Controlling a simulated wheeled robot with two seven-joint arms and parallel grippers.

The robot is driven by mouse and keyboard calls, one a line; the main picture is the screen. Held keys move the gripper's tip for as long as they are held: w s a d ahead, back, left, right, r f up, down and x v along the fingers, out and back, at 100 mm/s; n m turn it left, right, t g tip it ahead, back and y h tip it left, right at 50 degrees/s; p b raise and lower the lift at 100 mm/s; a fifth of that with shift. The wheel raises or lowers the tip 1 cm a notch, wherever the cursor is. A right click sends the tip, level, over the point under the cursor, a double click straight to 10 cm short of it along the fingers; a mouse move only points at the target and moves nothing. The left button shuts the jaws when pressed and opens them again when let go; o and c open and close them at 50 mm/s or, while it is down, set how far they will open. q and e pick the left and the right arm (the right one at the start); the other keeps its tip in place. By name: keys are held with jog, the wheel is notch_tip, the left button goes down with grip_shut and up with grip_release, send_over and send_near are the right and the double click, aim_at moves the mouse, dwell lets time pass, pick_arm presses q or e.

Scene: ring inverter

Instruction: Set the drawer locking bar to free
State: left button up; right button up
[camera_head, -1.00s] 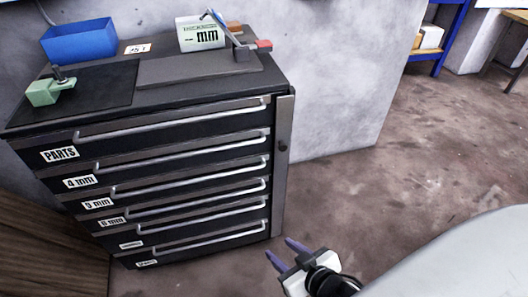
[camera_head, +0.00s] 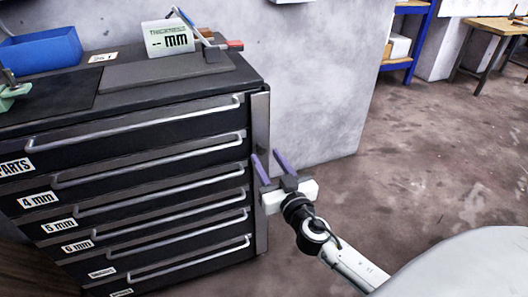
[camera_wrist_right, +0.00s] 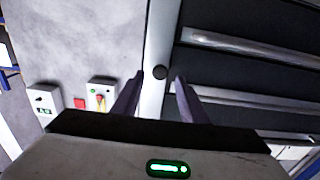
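The drawer locking bar (camera_head: 261,200) is a grey upright strip along the right front edge of the dark drawer cabinet. My right gripper (camera_head: 268,155) is open and empty, with two purple fingers pointing up towards the bar near knob height. My left gripper is not in view.
The cabinet's drawers have long handles (camera_head: 150,167) and all look closed. Wall boxes (camera_wrist_right: 102,93) show in the wrist view. The floor right of the cabinet is clear.

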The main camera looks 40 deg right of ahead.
aim_at(263, 151)
jog(key=shift+x, duration=1.55)
jog(key=shift+c, duration=0.5)
grip_shut()
jog(key=shift+d, duration=0.1)
